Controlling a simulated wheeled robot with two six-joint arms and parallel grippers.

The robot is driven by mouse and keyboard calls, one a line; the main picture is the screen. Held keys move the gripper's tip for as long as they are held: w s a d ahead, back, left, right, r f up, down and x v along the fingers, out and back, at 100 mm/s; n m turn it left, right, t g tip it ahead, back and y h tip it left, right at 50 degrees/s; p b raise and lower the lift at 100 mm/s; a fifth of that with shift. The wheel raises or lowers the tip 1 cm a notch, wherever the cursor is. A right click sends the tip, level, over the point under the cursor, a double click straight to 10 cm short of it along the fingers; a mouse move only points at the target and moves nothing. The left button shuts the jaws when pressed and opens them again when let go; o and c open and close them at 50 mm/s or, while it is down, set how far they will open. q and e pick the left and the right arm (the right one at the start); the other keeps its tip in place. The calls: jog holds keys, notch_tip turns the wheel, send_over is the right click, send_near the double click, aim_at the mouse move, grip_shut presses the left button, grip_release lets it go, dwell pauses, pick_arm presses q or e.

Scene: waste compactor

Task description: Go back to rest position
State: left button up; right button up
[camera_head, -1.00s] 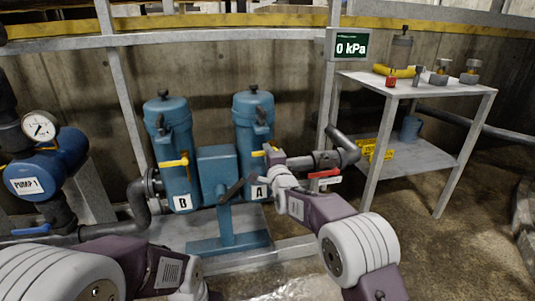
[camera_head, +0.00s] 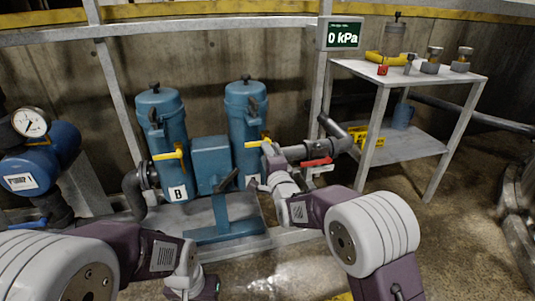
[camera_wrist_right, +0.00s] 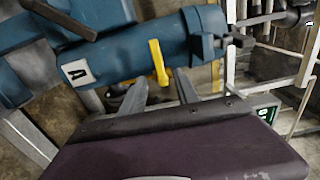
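My right gripper (camera_head: 268,158) is in front of the blue filter canister marked A (camera_head: 246,116). In the right wrist view its two grey fingertips (camera_wrist_right: 160,94) stand apart, with nothing seen held between them. That view also shows canister A (camera_wrist_right: 130,58) and its yellow handle (camera_wrist_right: 159,62) beyond the fingers. My left gripper (camera_head: 198,288) is low at the bottom of the head view, pointing down. Its fingers are too unclear to tell whether they are open.
Canister B (camera_head: 163,130) stands left of A on the blue stand (camera_head: 222,232). A pipe with a red handle (camera_head: 316,162) runs right of my right gripper. A metal shelf (camera_head: 410,78) stands at right. The pump (camera_head: 45,160) is at left.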

jog(key=shift+v, duration=0.95)
jog(key=d+r+m+h+p, duration=0.2)
jog(key=d+r+h+p, duration=0.15)
jog(key=d+r, duration=0.65)
jog(key=s+d+f+n+g+h+p, duration=0.2)
jog(key=s+d+f+n+g, duration=0.25)
jog(key=s+d+f, duration=0.5)
jog(key=s+d+f+n+g, duration=0.1)
jog(key=s+f+n+g, duration=0.6)
jog(key=s, duration=0.5)
jog(key=s+d+f+n+g, duration=0.1)
jog(key=s+f+n+g, duration=0.4)
jog(key=s+f, duration=0.55)
notch_tip(320, 180, up, 40)
jog(key=s+p, duration=0.1)
jog(key=p, duration=3.7)
jog(key=shift+s, duration=0.2)
